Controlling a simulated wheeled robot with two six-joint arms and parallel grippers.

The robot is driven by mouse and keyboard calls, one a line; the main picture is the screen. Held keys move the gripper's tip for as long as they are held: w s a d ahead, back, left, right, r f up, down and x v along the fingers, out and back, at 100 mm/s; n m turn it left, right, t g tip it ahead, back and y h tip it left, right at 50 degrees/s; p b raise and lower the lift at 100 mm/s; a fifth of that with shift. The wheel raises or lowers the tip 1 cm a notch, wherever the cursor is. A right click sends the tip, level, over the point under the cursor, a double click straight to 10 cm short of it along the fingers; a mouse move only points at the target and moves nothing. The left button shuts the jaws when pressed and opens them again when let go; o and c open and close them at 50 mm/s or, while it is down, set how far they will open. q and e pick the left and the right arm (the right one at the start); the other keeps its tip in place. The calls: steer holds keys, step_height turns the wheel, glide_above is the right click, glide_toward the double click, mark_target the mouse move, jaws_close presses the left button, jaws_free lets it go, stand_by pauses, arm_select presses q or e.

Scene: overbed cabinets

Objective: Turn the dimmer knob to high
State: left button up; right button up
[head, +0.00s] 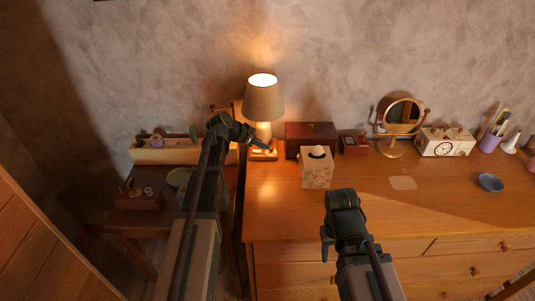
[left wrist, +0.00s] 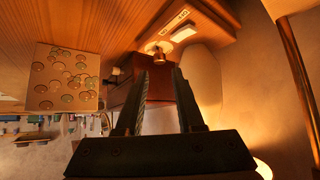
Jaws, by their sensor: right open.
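A table lamp (head: 264,98) with a lit beige shade stands at the left end of the wooden dresser. Its wooden base (head: 264,155) is partly hidden by my left gripper (head: 259,143) in the head view. In the left wrist view a small brass dimmer knob (left wrist: 158,48) sits on this base, near a label strip and a pale switch. My left gripper (left wrist: 160,68) is open, with its fingertips close to the knob and the knob just beyond them; contact cannot be told. My right gripper (head: 328,240) is open and away from the lamp, above the dresser's front.
A tissue box (head: 317,170) stands right of the lamp, also seen in the left wrist view (left wrist: 64,78). Behind it is a dark red box (head: 308,134). A round mirror (head: 402,116) and clock (head: 442,148) stand further right. The dresser top (head: 360,200) is clear in front.

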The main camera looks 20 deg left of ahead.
mark_target(271, 148)
arm_select(q)
steer(key=b+x, duration=0.2)
steer(key=x, duration=0.3)
steer(key=shift+b, duration=0.3)
jaws_close()
